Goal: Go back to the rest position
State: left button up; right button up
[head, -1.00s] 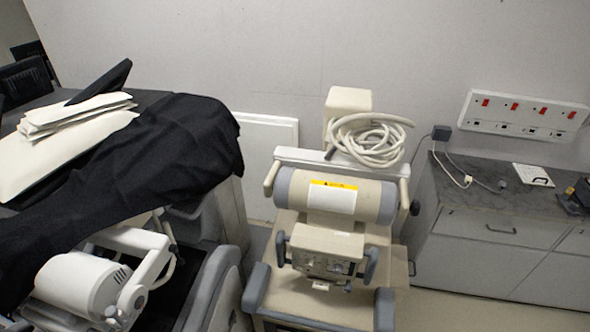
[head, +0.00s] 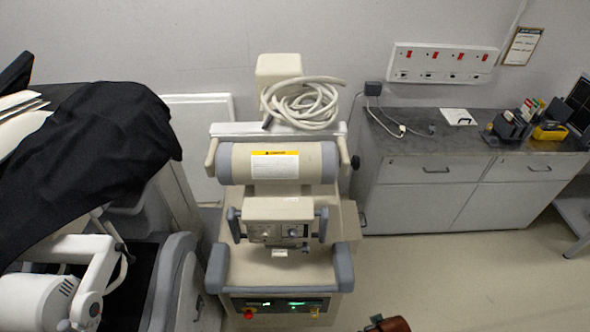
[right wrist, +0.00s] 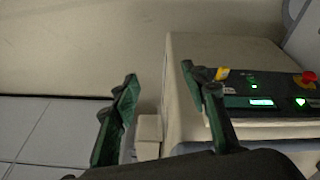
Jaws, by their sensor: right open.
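My right gripper (right wrist: 158,75) shows in the right wrist view with its two dark green fingers spread apart and nothing between them. Beyond and beside its right finger is a beige machine body with a lit control panel (right wrist: 262,101) and a red button. My left gripper is in neither view. In the head view, a beige wheeled machine (head: 280,215) stands in the middle, with a coiled pale hose (head: 303,103) on top and a lit panel low on its front. A small dark and brown object (head: 388,324) is cut off at the bottom edge; I cannot tell what it is.
A cart under a black cloth (head: 95,150), with white machine parts (head: 70,280) below, stands at the left. A grey cabinet (head: 415,205) lines the back wall at right, with a wall socket panel (head: 443,62) above. Bare floor (head: 450,270) lies at lower right.

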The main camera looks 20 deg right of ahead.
jog(key=s+a+f+g, duration=0.1)
jog(key=s+f, duration=0.1)
jog(key=f, duration=1)
jog(key=s+f, duration=0.3)
jog(key=f, duration=0.8)
jog(key=s+f+n+g, duration=0.1)
jog(key=s+f, duration=1.5)
jog(key=s, duration=0.2)
jog(key=shift+a+y, duration=0.2)
jog(key=shift+y, duration=0.1)
jog(key=shift+c, duration=0.6)
